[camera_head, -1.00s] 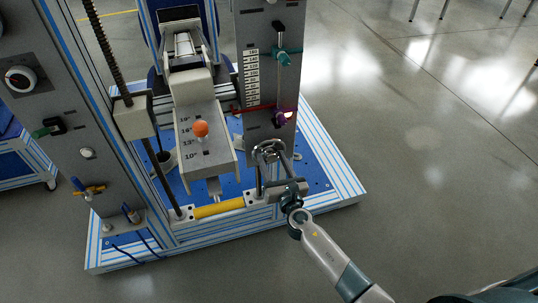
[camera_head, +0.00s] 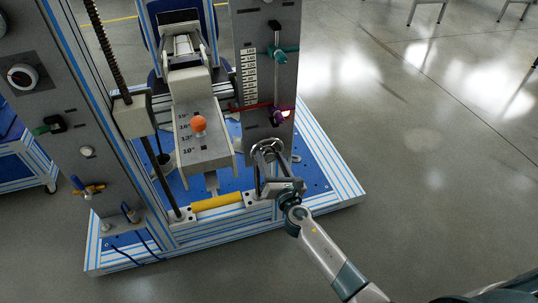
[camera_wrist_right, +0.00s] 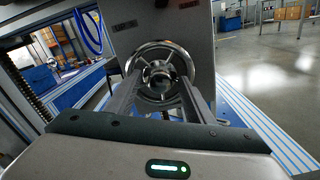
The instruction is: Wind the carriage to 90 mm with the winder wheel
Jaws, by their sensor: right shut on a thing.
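The chrome winder wheel (camera_head: 267,146) sits low on the front of the grey right-hand column. My right gripper (camera_head: 270,167) reaches it from below and in front. In the right wrist view the wheel's rim (camera_wrist_right: 160,44) stands upright, and the gripper's two long fingers (camera_wrist_right: 160,90) reach to it, shut on part of the wheel; the exact contact is hard to see. A labelled scale (camera_head: 249,78) runs down the column, with a red line (camera_head: 250,107) across its lower part. My left gripper is out of view.
A grey angle-marked plate with an orange knob (camera_head: 199,123) lies left of the wheel. A teal clamp (camera_head: 278,54) and a purple knob (camera_head: 278,117) are on the column above it. Open floor lies right.

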